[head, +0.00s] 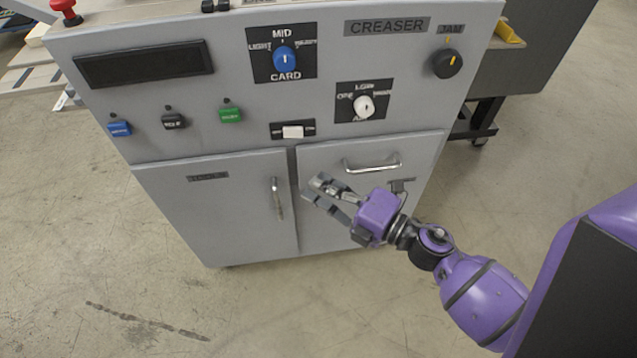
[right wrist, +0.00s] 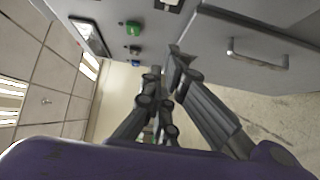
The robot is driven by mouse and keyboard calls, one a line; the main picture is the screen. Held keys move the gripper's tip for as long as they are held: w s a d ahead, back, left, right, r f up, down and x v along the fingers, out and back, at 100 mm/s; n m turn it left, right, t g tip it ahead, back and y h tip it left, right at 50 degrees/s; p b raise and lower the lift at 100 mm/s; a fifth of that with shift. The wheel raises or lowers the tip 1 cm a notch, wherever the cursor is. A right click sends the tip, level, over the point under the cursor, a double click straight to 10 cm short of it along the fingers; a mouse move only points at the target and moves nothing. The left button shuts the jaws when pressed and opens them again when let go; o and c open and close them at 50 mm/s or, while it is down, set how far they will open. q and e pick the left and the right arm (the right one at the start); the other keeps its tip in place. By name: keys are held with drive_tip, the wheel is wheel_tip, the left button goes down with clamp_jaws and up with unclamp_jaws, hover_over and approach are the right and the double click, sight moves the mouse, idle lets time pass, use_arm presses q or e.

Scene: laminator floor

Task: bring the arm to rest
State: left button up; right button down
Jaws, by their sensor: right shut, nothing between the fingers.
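My right gripper (head: 316,190) is in front of the lower right part of a grey cabinet (head: 215,200). Its fingers are shut with nothing between them. They point left, near the gap between the left door and the right drawer front. In the right wrist view the fingers (right wrist: 167,62) reach up towards the cabinet front. Whether they touch the cabinet, I cannot tell. My purple right arm comes in from the lower right. My left gripper is not in view.
The cabinet front has a vertical door handle (head: 277,198), a drawer handle (head: 371,164), a blue knob (head: 285,59), a white knob (head: 363,105), a black knob (head: 447,64) and a green button (head: 230,115). A red button (head: 63,5) tops the left corner. The floor in front is clear.

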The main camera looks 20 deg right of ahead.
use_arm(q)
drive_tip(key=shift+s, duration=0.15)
use_arm(e)
drive_tip(key=s+d+f+m+h+p, duration=0.35)
drive_tip(key=d+f+m+h, duration=0.4)
drive_tip(key=m, duration=0.75)
use_arm(q)
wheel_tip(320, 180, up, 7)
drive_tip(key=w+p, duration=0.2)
drive_tip(key=p, duration=0.1)
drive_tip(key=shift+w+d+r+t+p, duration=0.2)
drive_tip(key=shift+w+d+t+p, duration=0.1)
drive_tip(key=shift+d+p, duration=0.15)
use_arm(e)
drive_tip(key=s+a+f+m+g, duration=0.1)
drive_tip(key=s+f+m+g, duration=0.1)
drive_tip(key=s, duration=0.6)
drive_tip(key=s+a+f+m+g+h, duration=0.1)
drive_tip(key=s+a+f+m+g, duration=0.1)
drive_tip(key=s+f+m, duration=0.2)
drive_tip(key=s+a+f+m+g+h, duration=0.1)
drive_tip(key=s+f+m+g, duration=0.1)
drive_tip(key=s, duration=0.9)
drive_tip(key=shift+s+a+f+m, duration=0.25)
drive_tip(key=shift+s+f+m, duration=0.1)
drive_tip(key=shift+f+m, duration=0.35)
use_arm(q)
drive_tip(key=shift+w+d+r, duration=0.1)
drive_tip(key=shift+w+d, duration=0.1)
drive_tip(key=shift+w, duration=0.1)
